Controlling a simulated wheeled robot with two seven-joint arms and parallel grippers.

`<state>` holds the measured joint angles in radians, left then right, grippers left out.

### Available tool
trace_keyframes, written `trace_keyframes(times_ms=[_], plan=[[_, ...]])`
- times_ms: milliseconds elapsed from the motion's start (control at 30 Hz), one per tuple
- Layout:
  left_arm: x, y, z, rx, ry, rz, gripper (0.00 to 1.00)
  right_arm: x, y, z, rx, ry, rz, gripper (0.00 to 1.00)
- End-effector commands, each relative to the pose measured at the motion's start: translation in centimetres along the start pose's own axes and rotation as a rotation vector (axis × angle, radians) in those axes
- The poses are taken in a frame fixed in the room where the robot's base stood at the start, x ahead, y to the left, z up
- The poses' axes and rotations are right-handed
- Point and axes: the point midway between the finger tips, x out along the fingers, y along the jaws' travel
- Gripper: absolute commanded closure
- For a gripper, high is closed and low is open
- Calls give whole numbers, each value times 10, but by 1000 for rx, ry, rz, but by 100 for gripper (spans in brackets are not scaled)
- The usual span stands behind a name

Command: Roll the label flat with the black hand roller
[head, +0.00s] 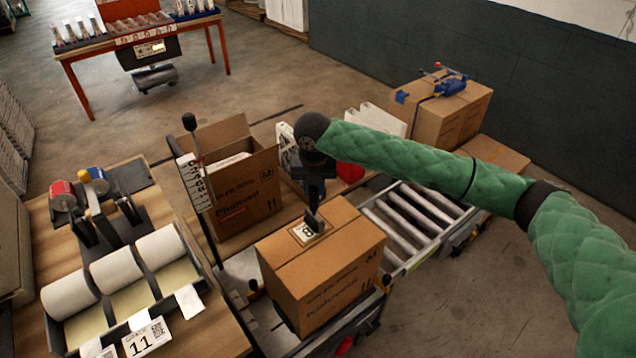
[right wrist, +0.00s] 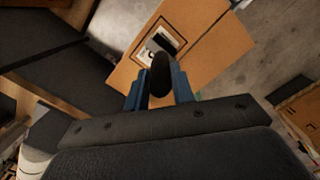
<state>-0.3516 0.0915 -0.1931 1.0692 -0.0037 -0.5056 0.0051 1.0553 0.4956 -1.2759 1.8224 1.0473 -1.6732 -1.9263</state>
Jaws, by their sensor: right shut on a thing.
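A closed cardboard box (head: 335,275) stands on the conveyor in the middle of the head view. A white label (head: 301,232) with a black print lies on its top; it also shows in the right wrist view (right wrist: 168,36). My right gripper (head: 314,186) is above the box, pointing down, shut on the black hand roller (head: 313,222). In the right wrist view the roller (right wrist: 160,75) sits between the two blue fingers. The roller's lower end is over the label and hides part of it; I cannot tell whether it touches. My left gripper is out of view.
An open box (head: 240,195) stands behind left. A bench with label rolls (head: 117,270) and tape dispensers (head: 92,205) is at the left. Empty conveyor rollers (head: 418,217) run to the right. A box with a blue tool (head: 450,85) stands farther back.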

Motion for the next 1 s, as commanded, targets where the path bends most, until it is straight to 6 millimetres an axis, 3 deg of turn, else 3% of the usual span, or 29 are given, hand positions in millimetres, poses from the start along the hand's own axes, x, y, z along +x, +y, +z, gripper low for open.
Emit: trace_keyframes(times_ms=[1000], plan=[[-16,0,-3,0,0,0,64,-3,36,-26,-2,1,0,98]])
